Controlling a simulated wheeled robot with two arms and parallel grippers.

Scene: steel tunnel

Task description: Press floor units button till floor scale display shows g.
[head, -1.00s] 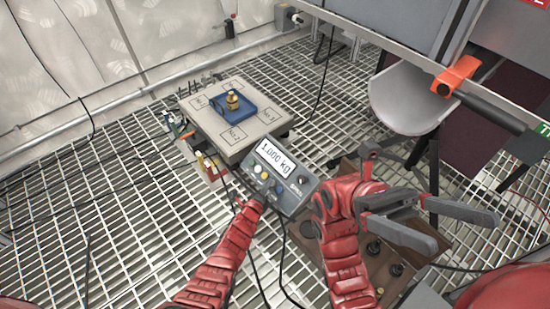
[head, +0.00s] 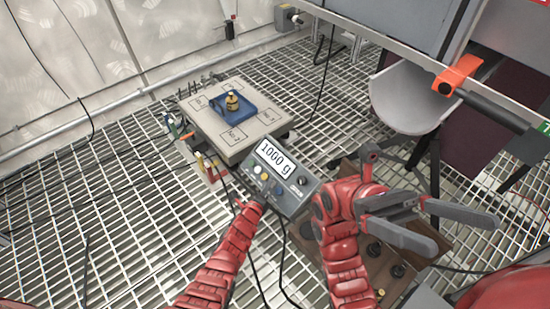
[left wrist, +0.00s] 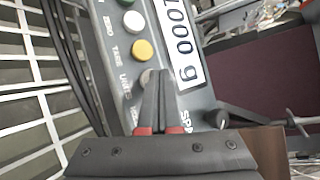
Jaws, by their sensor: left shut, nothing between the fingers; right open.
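The floor scale display (head: 272,157) reads "1000 g", and the same digits show sideways in the left wrist view (left wrist: 180,40). It sits on a grey control box (head: 297,200) with a row of buttons. In the left wrist view the pale units button (left wrist: 147,76) lies beside the label "UNITS", partly covered by my fingertips. My left gripper (left wrist: 160,74) is shut and empty, with its tips at that button; whether they touch it I cannot tell. My right gripper (head: 468,228) is open and empty, to the right of the box.
A yellow button (left wrist: 142,50) and a white button (left wrist: 133,21) neighbour the units button. Cables cross the grating floor.

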